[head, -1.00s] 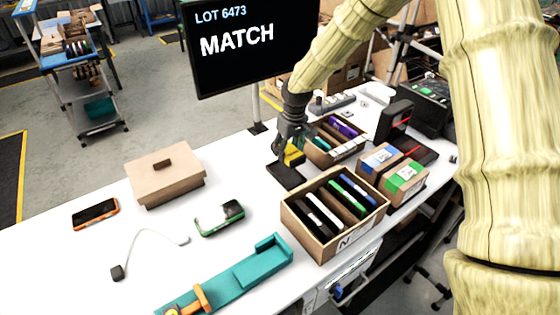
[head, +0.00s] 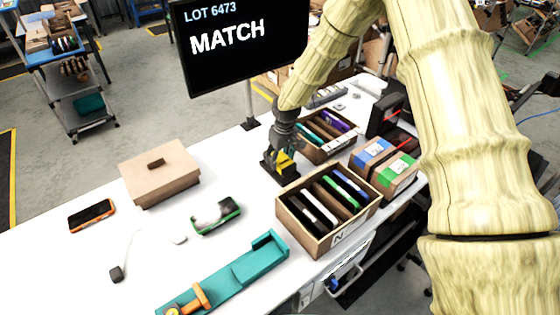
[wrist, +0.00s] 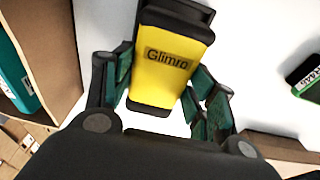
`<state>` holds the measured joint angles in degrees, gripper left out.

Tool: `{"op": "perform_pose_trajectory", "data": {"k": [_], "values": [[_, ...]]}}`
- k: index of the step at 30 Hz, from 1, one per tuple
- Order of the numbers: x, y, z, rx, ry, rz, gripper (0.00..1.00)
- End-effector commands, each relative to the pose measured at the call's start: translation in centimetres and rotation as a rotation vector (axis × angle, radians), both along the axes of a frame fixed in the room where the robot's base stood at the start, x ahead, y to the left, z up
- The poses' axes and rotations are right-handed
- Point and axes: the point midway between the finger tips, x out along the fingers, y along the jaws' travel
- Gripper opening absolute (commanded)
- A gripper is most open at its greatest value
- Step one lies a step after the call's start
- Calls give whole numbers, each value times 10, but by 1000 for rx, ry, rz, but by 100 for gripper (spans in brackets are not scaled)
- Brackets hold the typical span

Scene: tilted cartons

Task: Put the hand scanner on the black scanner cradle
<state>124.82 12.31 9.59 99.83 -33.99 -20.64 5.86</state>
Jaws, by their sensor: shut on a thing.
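The hand scanner (wrist: 163,62) is yellow with black ends and a "Glimro" label; it fills the middle of the wrist view. My gripper (wrist: 162,84) is shut on it, with a finger at each side. In the head view my gripper (head: 287,148) points down, and a little of the yellow scanner (head: 284,161) shows below it. The black scanner cradle (head: 277,177) stands on the white table right under the scanner. My fingers partly hide the cradle, and I cannot tell whether the scanner touches it.
A tilted carton of cases (head: 297,224) stands in front of the cradle, and another carton (head: 325,152) close behind to the right. A lidded box (head: 160,178), an orange-edged phone (head: 91,215) and a teal fixture (head: 240,275) lie left and front. The monitor (head: 240,45) rises behind.

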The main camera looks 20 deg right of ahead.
Motion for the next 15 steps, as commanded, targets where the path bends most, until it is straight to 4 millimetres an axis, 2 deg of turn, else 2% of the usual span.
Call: {"op": "perform_pose_trajectory", "data": {"k": [7, 15], "values": [[0, 0, -24, -1, 2, 0, 38], [0, 0, -26, 0, 0, 0, 38]]}}
